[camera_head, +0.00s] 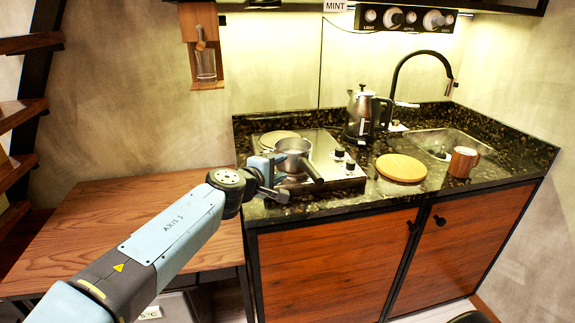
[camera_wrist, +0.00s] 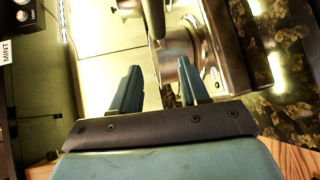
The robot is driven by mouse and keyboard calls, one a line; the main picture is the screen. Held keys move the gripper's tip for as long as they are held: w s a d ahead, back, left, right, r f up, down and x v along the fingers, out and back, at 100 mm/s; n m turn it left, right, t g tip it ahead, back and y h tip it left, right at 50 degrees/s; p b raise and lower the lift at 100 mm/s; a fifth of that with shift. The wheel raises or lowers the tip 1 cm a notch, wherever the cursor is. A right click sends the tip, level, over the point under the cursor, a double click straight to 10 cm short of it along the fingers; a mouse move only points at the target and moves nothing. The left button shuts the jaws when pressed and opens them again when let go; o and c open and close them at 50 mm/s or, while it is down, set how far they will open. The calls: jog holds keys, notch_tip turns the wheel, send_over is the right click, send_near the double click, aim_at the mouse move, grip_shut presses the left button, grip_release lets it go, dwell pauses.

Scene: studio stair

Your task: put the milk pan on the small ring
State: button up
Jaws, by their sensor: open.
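The steel milk pan (camera_head: 293,153) is over the front part of the steel hob (camera_head: 330,181), its dark handle pointing toward the front right. Whether its base rests flat on a ring is hidden. A pale round disc (camera_head: 279,138), perhaps a ring, shows behind the pan. My gripper (camera_head: 272,178) is at the pan's near left side. In the wrist view my gripper (camera_wrist: 158,65) has its two fingers apart. The pan's steel side (camera_wrist: 182,48) and a dark bar, probably its handle (camera_wrist: 154,14), show beyond and between the fingertips. Contact cannot be told.
A lower wooden table (camera_head: 130,222) is at left. Dark stone counter is clear around the board.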

jog(key=shift+v, duration=1.75)
dwell(1.0)
